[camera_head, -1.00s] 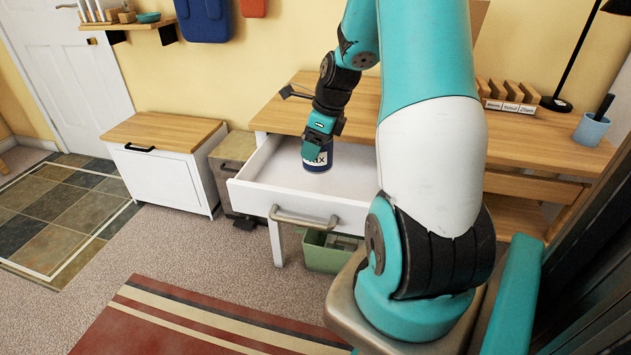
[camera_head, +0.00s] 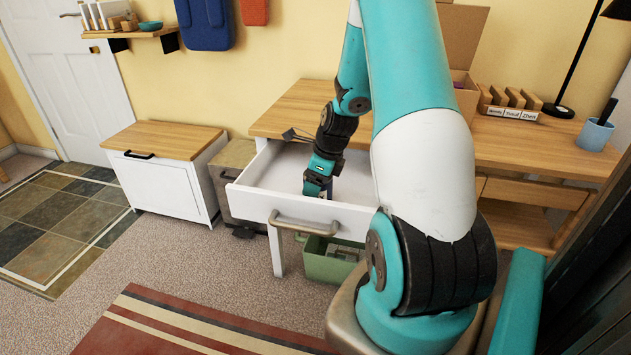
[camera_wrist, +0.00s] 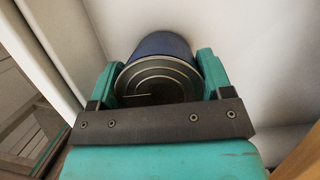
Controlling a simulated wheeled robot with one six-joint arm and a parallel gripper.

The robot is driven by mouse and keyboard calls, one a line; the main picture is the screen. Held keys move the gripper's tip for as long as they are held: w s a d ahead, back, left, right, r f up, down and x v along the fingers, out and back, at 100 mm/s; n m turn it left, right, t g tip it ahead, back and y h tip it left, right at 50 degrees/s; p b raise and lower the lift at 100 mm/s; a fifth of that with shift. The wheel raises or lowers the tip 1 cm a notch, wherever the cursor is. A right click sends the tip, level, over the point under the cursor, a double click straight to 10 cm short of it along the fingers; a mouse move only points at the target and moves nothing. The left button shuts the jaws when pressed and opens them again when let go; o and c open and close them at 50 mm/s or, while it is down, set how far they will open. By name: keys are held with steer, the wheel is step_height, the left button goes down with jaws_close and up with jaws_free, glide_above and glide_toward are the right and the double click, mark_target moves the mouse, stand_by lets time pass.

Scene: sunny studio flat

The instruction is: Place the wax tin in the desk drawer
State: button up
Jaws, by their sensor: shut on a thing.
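The wax tin (camera_wrist: 160,80) is dark blue with a ringed metal end. It sits between the two teal fingers of my gripper (camera_wrist: 160,78) in the wrist view, and the fingers are shut on it. White drawer surfaces surround it there. In the head view my gripper (camera_head: 317,184) reaches down inside the open white desk drawer (camera_head: 290,203). Only a little of the tin shows there, mostly hidden by the gripper and the drawer front. I cannot tell whether the tin touches the drawer floor.
The wooden desk top (camera_head: 292,110) overhangs the drawer's back. A cardboard box (camera_head: 462,90), a lamp (camera_head: 560,108) and a blue cup (camera_head: 594,132) stand on the desk. A green bin (camera_head: 328,262) is under the drawer. A white cabinet (camera_head: 160,185) stands to the left.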

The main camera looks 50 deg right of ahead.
steer(key=o, duration=1.2)
steer(key=shift+f, duration=0.1)
steer(key=p+v, duration=0.3)
steer(key=v, duration=0.9)
steer(key=w+a+r+n+y, duration=0.1)
steer(key=a+r+n, duration=0.3)
steer(key=a+n, duration=0.55)
steer(key=w+a+r+n+y, duration=0.1)
steer(key=w+a+r+n, duration=0.15)
steer(key=a+n, duration=0.7)
steer(key=s+a+r+n+g, duration=0.1)
steer(key=s+a+n, duration=0.4)
steer(key=a+n, duration=0.1)
steer(key=s+a+r+n+g, duration=0.1)
steer(key=s+a+r+n, duration=0.1)
steer(key=s+a+n, duration=0.3)
steer(key=s+a+r+n+g+y, duration=0.1)
steer(key=s+a+r+n, duration=0.1)
steer(key=s+a+n, duration=0.3)
steer(key=shift+s+a+r+n, duration=0.1)
steer(key=shift+s+a+n, duration=0.05)
steer(key=shift+a+n, duration=0.85)
steer(key=shift+s+a+r+n, duration=0.1)
steer(key=shift+s+a+n, duration=0.05)
steer(key=shift+a+n, duration=0.8)
steer(key=shift+a, duration=0.1)
